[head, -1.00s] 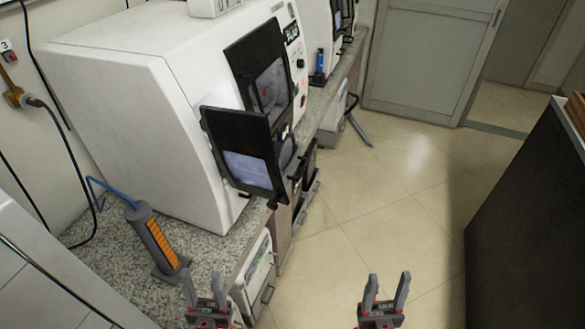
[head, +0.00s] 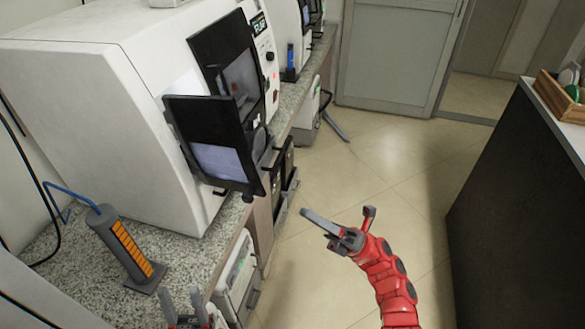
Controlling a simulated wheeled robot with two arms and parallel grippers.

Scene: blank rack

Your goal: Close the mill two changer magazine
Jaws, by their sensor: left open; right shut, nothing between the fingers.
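A white mill (head: 110,110) stands on the counter at the left. A black-framed windowed panel (head: 222,105) stands swung out from its front. A second black panel (head: 212,48) with a window is behind it, at the machine's front. Which part is the changer magazine, and which mill is number two, I cannot tell. My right gripper (head: 310,215) is shut and empty above the floor, pointing left, to the right of the swung-out panel and apart from it. My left gripper (head: 183,306) is open and empty at the bottom edge, below the mill, partly cut off.
The speckled counter (head: 190,262) runs along the left wall. A grey post with orange slots (head: 128,250) stands on it near the mill's front corner. Another white machine (head: 287,18) is farther back. A dark cabinet (head: 520,200) with a wooden box (head: 557,97) stands right. The floor between is clear.

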